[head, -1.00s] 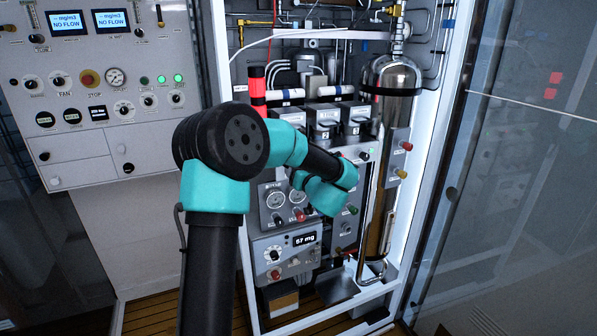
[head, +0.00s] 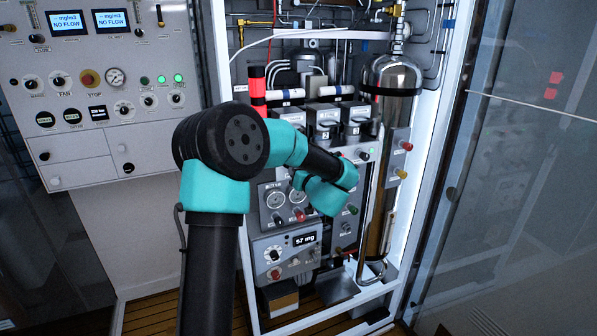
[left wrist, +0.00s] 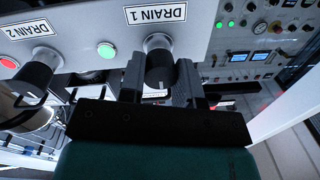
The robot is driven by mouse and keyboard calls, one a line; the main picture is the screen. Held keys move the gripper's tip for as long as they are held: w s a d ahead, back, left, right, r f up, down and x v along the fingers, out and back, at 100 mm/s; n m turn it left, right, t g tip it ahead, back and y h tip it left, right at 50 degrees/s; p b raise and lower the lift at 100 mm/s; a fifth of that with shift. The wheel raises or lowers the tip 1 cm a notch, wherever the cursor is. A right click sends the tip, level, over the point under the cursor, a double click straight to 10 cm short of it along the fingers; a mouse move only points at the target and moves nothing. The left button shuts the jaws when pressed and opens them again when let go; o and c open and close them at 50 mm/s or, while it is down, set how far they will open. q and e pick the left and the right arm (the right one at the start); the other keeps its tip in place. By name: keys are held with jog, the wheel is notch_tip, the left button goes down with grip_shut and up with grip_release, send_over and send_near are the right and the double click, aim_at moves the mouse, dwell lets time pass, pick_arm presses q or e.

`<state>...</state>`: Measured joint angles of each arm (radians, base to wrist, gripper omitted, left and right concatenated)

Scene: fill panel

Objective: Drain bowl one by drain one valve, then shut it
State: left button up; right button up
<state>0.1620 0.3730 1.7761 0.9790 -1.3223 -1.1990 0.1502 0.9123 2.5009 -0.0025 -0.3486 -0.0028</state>
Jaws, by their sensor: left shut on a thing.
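In the left wrist view the drain one valve (left wrist: 160,68) is a dark round knob with a white pointer line on a grey panel, under an upside-down "DRAIN 1" label (left wrist: 156,14). My left gripper (left wrist: 160,60) has one finger on each side of this knob and is shut on it. The pointer line points down in the picture, toward the gripper body. In the head view my left arm reaches into the cabinet, and its forearm and wrist hide the gripper and the valve. I cannot make out bowl one. My right gripper is not in view.
The drain two knob (left wrist: 35,78) sits close by on the same panel, with a green button (left wrist: 106,50) between the knobs. In the head view a tall metal cylinder (head: 390,75) stands right of my arm. A display (head: 305,239) reads 57 mg.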

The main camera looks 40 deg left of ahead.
pick_arm(q)
jog(key=shift+n, duration=0.3)
jog(key=n, duration=0.4)
jog(key=shift+s, duration=0.1)
jog(key=n, duration=0.4)
jog(key=shift+n, duration=0.3)
jog(key=n, duration=0.5)
jog(key=shift+h, duration=0.4)
jog(key=n+t, duration=0.1)
jog(key=n, duration=0.3)
jog(key=shift+s+f, duration=0.1)
jog(key=shift+n, duration=0.4)
jog(key=o, duration=0.9)
